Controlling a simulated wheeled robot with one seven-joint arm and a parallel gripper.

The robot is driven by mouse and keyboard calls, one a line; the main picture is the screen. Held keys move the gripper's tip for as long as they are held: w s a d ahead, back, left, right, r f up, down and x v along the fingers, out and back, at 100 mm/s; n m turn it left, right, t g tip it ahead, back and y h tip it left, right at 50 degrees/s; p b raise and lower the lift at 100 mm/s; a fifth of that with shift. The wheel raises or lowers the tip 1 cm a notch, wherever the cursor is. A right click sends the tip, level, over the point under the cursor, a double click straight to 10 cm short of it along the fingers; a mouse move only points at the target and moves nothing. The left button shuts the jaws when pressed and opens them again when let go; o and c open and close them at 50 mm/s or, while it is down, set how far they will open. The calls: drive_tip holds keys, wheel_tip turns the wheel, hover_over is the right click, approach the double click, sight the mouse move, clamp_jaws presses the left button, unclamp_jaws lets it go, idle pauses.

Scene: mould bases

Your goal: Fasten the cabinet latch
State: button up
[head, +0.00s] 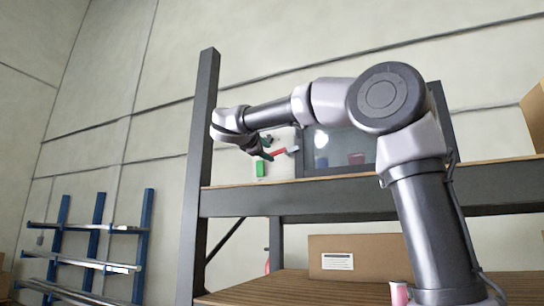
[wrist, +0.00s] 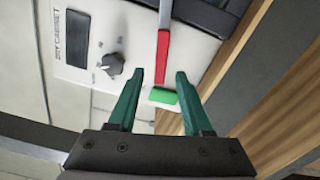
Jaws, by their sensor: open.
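The dry cabinet (head: 335,150) stands on the upper shelf; its white panel (wrist: 100,20) fills much of the wrist view. The latch lever has a grey arm and a red grip (wrist: 162,60); the red grip also shows in the head view (head: 278,152). A green block or patch (wrist: 163,96) lies just beyond the red grip's end; it also shows in the head view (head: 260,168). My gripper (wrist: 158,80) is open, its green fingers to either side of the red grip's end. I cannot tell whether they touch it.
A black knob (wrist: 112,64) and a dark display (wrist: 72,35) sit on the panel left of the lever. A dark shelf post (head: 203,140) rises left of the cabinet. A cardboard box (head: 375,255) stands on the lower shelf. A blue rack (head: 95,240) is farther left.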

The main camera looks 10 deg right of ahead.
sight(272, 154)
drive_tip(key=shift+x, duration=2.2)
clamp_jaws()
drive_tip(key=shift+r+m, duration=0.25)
drive_tip(key=shift+m, duration=0.55)
drive_tip(key=shift+r+m, duration=0.3)
drive_tip(key=shift+m, duration=0.5)
unclamp_jaws()
drive_tip(key=shift+s, duration=0.1)
drive_tip(key=v, duration=1)
drive_tip(key=shift+s+a, duration=0.25)
